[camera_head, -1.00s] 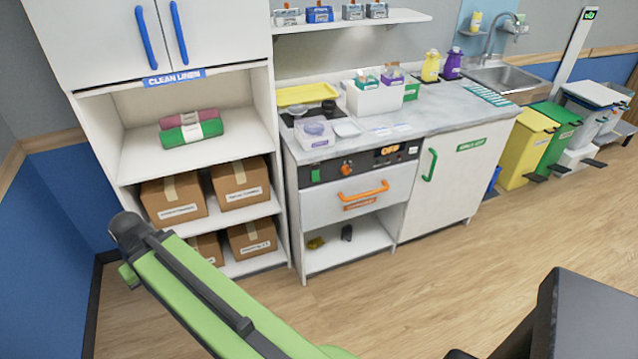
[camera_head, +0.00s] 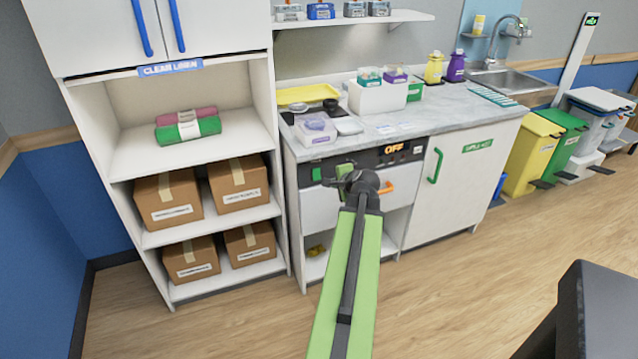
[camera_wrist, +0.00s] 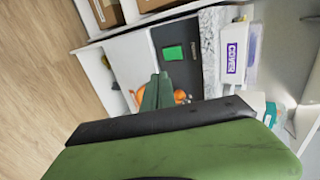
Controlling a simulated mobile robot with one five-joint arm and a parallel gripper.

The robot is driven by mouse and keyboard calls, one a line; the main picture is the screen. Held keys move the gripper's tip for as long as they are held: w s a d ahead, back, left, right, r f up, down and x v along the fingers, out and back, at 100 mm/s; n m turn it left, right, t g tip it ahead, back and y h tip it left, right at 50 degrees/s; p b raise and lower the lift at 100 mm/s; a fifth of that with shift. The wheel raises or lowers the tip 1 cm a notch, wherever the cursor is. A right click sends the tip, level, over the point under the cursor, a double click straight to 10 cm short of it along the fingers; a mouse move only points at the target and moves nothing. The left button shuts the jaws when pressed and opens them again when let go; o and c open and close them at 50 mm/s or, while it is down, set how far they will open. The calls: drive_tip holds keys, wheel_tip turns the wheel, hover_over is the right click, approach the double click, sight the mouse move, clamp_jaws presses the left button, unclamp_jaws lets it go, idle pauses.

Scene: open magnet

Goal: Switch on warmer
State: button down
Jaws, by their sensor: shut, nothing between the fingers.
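The warmer is a white unit under the counter with a black control panel (camera_head: 305,176). A green square button (camera_head: 316,174) sits at the panel's left end, and an orange display (camera_head: 394,149) reads OFF. In the wrist view the green button (camera_wrist: 173,53) is in clear sight, with an orange knob (camera_wrist: 181,96) beyond my fingertips. My gripper (camera_head: 345,170) is shut and empty in front of the panel, right of the button in the head view. In the wrist view my gripper (camera_wrist: 158,88) points toward the panel between button and knob; contact cannot be told.
An orange drawer handle (camera_head: 385,187) is partly hidden by my arm. A linen shelf with several cardboard boxes (camera_head: 239,183) stands at left. Floor in front is free.

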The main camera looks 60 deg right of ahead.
drive_tip(key=b, duration=0.6)
approach(317, 178)
drive_tip(key=x, duration=0.5)
drive_tip(key=shift+d+f, duration=0.1)
drive_tip(key=shift+f, duration=0.35)
drive_tip(key=shift+w+d, duration=0.25)
drive_tip(key=shift+w, duration=0.2)
